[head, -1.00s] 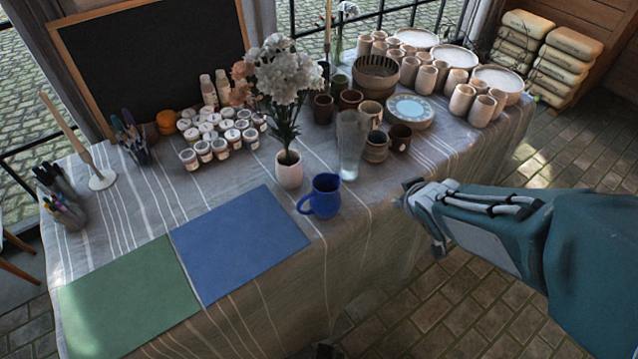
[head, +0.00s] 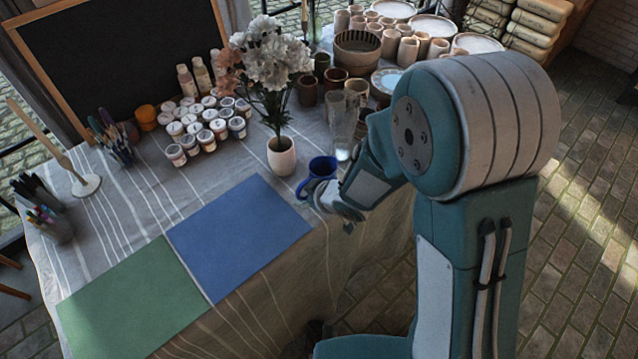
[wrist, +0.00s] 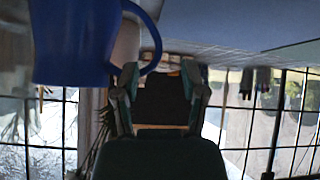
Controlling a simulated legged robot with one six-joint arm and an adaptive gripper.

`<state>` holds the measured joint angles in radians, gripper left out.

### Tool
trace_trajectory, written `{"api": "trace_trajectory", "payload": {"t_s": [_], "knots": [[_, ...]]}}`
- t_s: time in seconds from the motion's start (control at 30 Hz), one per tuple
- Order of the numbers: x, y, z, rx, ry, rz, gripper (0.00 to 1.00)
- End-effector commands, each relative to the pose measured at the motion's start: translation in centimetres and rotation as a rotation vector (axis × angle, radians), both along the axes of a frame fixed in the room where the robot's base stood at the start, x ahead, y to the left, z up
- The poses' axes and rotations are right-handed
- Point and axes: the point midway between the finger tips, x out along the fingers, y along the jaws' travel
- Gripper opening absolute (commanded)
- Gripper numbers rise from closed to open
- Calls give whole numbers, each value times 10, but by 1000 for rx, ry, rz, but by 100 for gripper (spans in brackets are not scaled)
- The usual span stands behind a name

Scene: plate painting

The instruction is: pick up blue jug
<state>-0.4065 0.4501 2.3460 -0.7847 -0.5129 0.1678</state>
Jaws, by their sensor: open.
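The blue jug (head: 322,167) stands upright near the front edge of the cloth-covered table, with its handle toward the left in the head view. My gripper (head: 327,200) is at the jug's near side and covers its lower part. In the wrist view the jug (wrist: 75,45) fills the upper left, with its looped handle reaching right. My gripper (wrist: 160,85) is open there, and the handle's end shows just beyond the left finger. I cannot tell whether they touch. Nothing is held.
A blue mat (head: 240,235) and a green mat (head: 130,300) lie left of the jug. A white flower vase (head: 281,158) stands just behind it, and a clear glass (head: 343,130) is behind to the right. Paint pots (head: 205,128) and cups sit farther back.

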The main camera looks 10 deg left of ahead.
Motion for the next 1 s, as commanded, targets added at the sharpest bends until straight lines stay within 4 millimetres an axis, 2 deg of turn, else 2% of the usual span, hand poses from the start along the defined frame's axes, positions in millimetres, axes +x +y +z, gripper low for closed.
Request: {"api": "trace_trajectory", "payload": {"t_s": [0.4,0.7,0.73,0.83,0.87,1.0], "knots": [[21,27,-35,0,0,0,55],[24,30,-38,2,-2,-2,55],[24,30,-38,2,-2,-2,51],[24,30,-38,2,-2,-2,6],[24,30,-38,2,-2,-2,0],[24,30,-38,1,-1,-2,0]]}}
